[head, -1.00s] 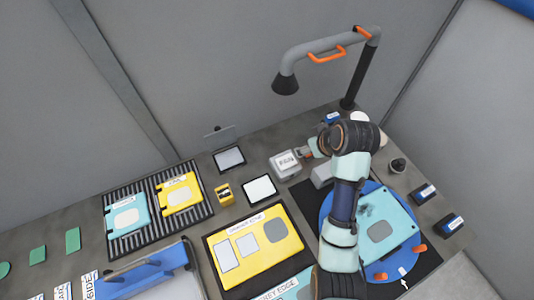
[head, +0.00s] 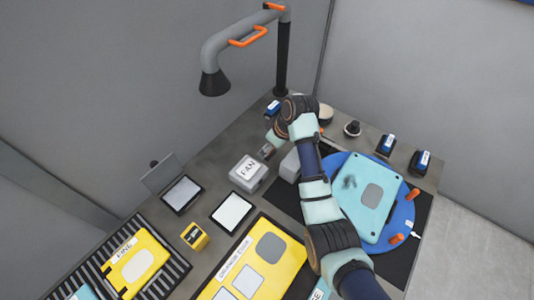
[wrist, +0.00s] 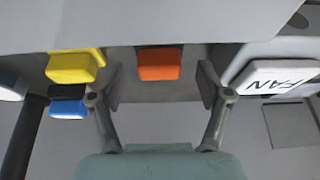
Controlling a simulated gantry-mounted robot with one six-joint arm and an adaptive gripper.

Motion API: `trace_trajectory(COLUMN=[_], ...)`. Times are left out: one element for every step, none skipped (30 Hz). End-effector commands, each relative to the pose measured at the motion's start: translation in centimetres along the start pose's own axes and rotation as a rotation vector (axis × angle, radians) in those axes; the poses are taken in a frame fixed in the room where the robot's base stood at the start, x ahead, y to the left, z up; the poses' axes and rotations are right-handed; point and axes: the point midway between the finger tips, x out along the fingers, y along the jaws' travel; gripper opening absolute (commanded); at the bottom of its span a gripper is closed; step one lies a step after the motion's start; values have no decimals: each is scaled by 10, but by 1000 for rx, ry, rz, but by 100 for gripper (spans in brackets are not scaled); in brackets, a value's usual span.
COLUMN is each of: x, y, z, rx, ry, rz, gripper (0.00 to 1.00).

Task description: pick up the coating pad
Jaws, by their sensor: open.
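My gripper (head: 267,151) is open and empty, low beside the white FAN box in the head view. In the wrist view its two fingers (wrist: 160,95) are spread apart. An orange block (wrist: 158,64) shows between and beyond the fingertips, with a yellow block (wrist: 74,67) to its left and a blue block (wrist: 69,107) below the yellow one. I cannot tell which, if any, of these is the coating pad, as no label on them is legible. A blue block (head: 272,107) also shows behind my arm in the head view.
The FAN box (head: 248,172) stands close to my gripper, also in the wrist view (wrist: 278,78). A blue turntable (head: 408,212) carries a smudged teal plate (head: 355,207). Blue labelled blocks (head: 421,161) stand at the right edge.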

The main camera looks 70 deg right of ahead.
Motion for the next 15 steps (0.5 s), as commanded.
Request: trace_trajectory(x=[9,12,14,14,15,14,14,14,14,14,14,14,14,14,14], y=[0,0,0,0,0,0,0,0,0,0,0,0,0,0,0], z=[1,1,1,1,0,0,0,0,0,0,0,0,0,0,0], rx=[0,0,1,1,0,0,0,0,0,0,0,0,0,1,0], ry=[0,0,0,0,0,0,0,0,0,0,0,0,0,0,0], rz=[0,1,1,1,1,2,2,2,2,2,2,2,2,2,2], gripper=[77,77,77,77,77,77,77,77,77,75,70,64,59,54,47])
